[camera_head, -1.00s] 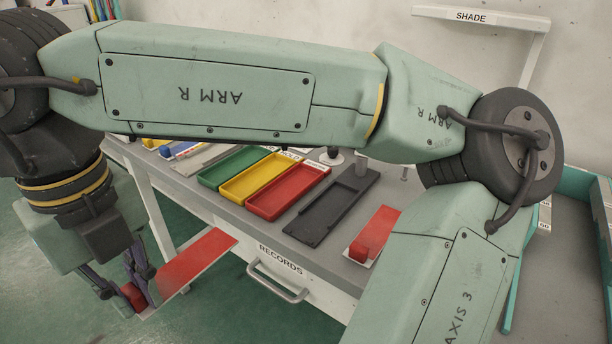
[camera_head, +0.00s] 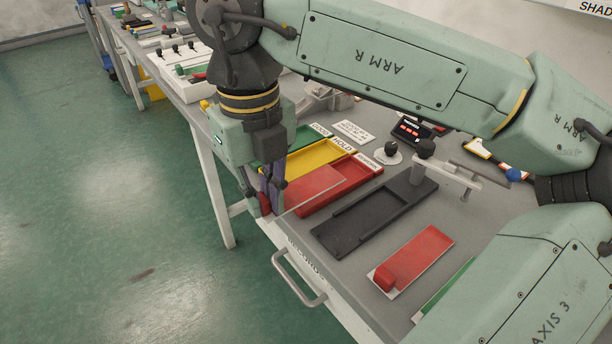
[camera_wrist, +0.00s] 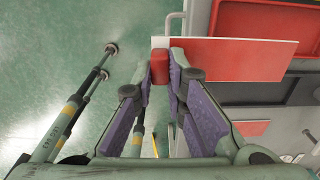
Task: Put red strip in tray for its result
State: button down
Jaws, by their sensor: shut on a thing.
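My gripper (camera_head: 267,204) points down at the near edge of the bench and is shut on the red end block of a red strip (camera_head: 308,189). The strip extends to the right from the fingers, over or just above the near part of the red tray (camera_head: 372,165); the exact height is unclear. The wrist view shows the block between the fingers and the strip (camera_wrist: 240,62), with part of the red tray (camera_wrist: 262,14) beyond it. The yellow tray (camera_head: 305,163), labelled HOLD, and the green tray (camera_head: 300,140), labelled GOOD, lie farther left.
A dark grey tray (camera_head: 345,238) lies right of the red tray. A second red strip (camera_head: 425,252) with an end block lies on a white base farther right. A drawer handle (camera_head: 300,283) juts from the bench front. A round black knob (camera_head: 390,149) stands behind the trays.

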aim_at(301, 181)
jog(key=w+d, duration=0.1)
jog(key=w, duration=0.1)
jog(key=w+d+p, duration=0.1)
jog(key=w+d, duration=0.3)
jog(key=shift+w+f+p, duration=0.3)
jog(key=shift+f+p, duration=0.05)
jog(key=shift+w+d+f, duration=0.1)
jog(key=shift+f, duration=0.1)
notch_tip(301, 181, down, 3)
jog(key=shift+f+p, duration=0.15)
jog(key=shift+p, duration=0.4)
jog(key=shift+f+b, duration=0.35)
jog(key=shift+b, duration=0.15)
jog(key=shift+f+b, duration=0.3)
jog(key=shift+b, duration=0.05)
jog(key=shift+s, duration=0.2)
jog(key=c, duration=1.8)
grip_release()
jog(key=shift+c, duration=0.2)
jog(key=shift+o, duration=1.2)
jog(key=shift+w+f, duration=0.1)
